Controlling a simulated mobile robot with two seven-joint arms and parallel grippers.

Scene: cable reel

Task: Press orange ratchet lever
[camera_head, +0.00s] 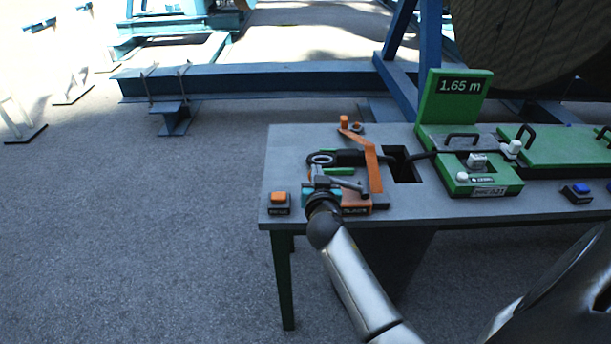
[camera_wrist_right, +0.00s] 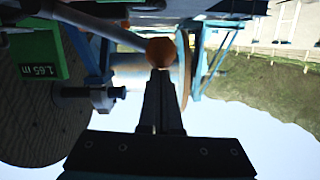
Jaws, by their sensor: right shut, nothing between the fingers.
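A slanted orange arm (camera_head: 374,168) stands on the fixture at the left of the grey bench. I cannot tell for sure that it is the ratchet lever. In the right wrist view, a grey rod (camera_wrist_right: 105,25) ends in an orange-brown ball (camera_wrist_right: 161,53). My right gripper (camera_head: 322,194) is over the front left of this fixture and partly hides it. In the right wrist view its shut fingers (camera_wrist_right: 161,78) hold nothing, with their tips at the ball. Whether they touch it is unclear. My left gripper is not in view.
The bench (camera_head: 405,211) has a square opening (camera_head: 401,166) beside the fixture. An orange button (camera_head: 279,200) is at the left edge, a blue button (camera_head: 577,193) at right. A green display (camera_head: 452,97) reads 1.65 m. A black cable (camera_head: 470,152) crosses the green unit (camera_head: 505,181).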

